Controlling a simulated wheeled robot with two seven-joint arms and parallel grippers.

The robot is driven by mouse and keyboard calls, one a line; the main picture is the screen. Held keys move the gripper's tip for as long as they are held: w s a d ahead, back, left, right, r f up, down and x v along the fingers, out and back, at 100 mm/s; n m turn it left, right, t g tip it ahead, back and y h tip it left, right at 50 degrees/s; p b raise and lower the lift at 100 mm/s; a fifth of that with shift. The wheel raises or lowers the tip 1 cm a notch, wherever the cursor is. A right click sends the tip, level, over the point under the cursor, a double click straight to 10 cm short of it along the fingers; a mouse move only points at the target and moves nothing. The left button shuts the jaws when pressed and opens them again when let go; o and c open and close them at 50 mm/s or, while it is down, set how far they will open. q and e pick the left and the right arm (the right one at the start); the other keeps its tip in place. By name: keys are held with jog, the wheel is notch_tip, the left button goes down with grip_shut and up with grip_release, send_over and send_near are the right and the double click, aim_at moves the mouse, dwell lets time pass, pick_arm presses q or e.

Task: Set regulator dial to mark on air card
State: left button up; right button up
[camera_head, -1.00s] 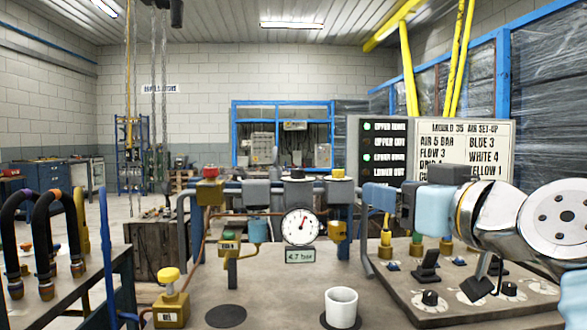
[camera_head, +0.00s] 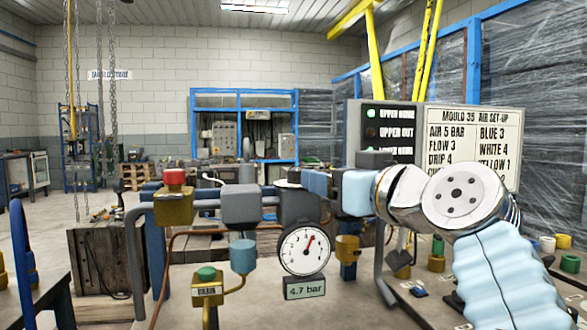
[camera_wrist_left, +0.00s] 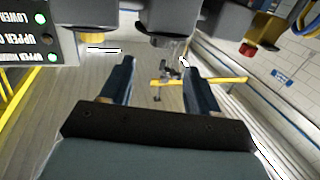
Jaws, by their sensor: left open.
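The air card (camera_head: 472,150) stands at the back right and reads AIR 5 BAR. The round white gauge (camera_head: 303,250) has a red needle and hangs on the front of the manifold. Its readout (camera_head: 305,288) shows 4.7 bar. My right gripper (camera_head: 302,182) reaches in from the right above the grey block over the gauge. It hides most of that block's top, and its jaws are too small to judge. My left gripper (camera_wrist_left: 154,72) is open and empty in the left wrist view. There a dark dial (camera_wrist_left: 163,42) shows beyond, between its fingers.
A red-knobbed brass block (camera_head: 174,205) and a grey block (camera_head: 239,204) sit left along the manifold. A lamp board (camera_head: 388,135) stands beside the card. A green-topped drain valve (camera_head: 207,280) is in front. Free floor lies at the far left.

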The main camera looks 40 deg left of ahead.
aim_at(298, 170)
pick_arm(q)
jog(key=p+x, duration=0.1)
jog(key=x, duration=0.9)
jog(key=shift+w+a, duration=0.15)
jog(key=shift+a, duration=0.2)
jog(key=shift+c, duration=0.4)
jog(key=c, duration=0.8)
jog(key=shift+f+t, duration=0.2)
jog(key=shift+t, duration=0.1)
jog(key=shift+c, duration=0.2)
jog(key=shift+f+m+t+h+b, duration=0.15)
jog(key=shift+m+t+h+b, duration=0.35)
jog(key=shift+m+t+b, duration=0.55)
jog(key=shift+b, duration=0.35)
jog(key=shift+r, duration=0.3)
jog(key=o, duration=0.9)
